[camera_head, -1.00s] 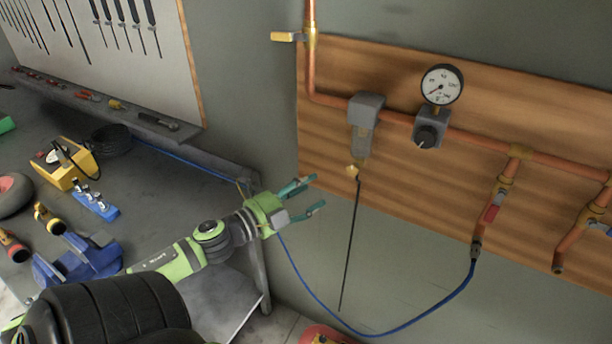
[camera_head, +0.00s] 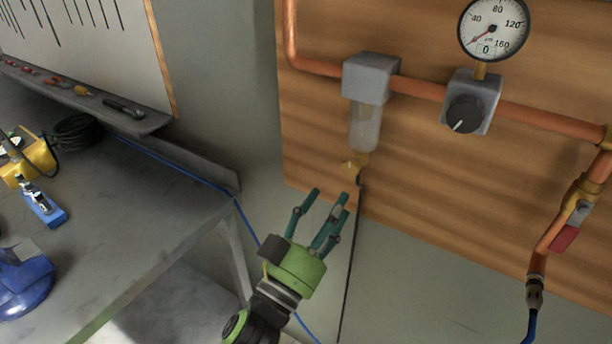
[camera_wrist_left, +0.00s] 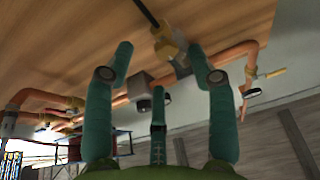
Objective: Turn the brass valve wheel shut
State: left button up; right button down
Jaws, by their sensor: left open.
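The small brass valve (camera_head: 355,165) sits under the clear bowl of the grey filter unit (camera_head: 372,78) on the wooden board. A thin black line hangs from it. It is small in the head view, so its wheel's shape is hard to make out. In the left wrist view brass parts (camera_wrist_left: 168,48) show beyond and between the fingertips. My left gripper (camera_head: 328,204) is open and empty, its green fingers pointing up toward the valve from below and left, apart from it. My right gripper is in neither view.
Copper pipe (camera_head: 420,88) runs along the wooden board (camera_head: 420,190). A regulator with a black knob (camera_head: 464,113) and a dial gauge (camera_head: 494,27) are to the right, with a red-handled valve (camera_head: 565,238) beyond. The grey workbench (camera_head: 120,235) stands at left.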

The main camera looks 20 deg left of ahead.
aim_at(349, 172)
pick_arm(q)
jog(key=shift+n, duration=0.5)
jog(key=w+r+p, duration=0.1)
jog(key=w+d+r+p, duration=0.1)
jog(key=r, duration=0.1)
jog(key=shift+w+r, duration=0.25)
jog(key=shift+w, duration=0.15)
jog(key=shift+f+p+x, duration=0.2)
jog(key=shift+p+x, duration=0.4)
jog(key=shift+x, duration=0.4)
jog(key=shift+w, duration=0.4)
jog(key=shift+a, duration=0.1)
jog(key=c, duration=1.1)
jog(key=shift+c, duration=0.2)
jog(key=shift+m, duration=0.4)
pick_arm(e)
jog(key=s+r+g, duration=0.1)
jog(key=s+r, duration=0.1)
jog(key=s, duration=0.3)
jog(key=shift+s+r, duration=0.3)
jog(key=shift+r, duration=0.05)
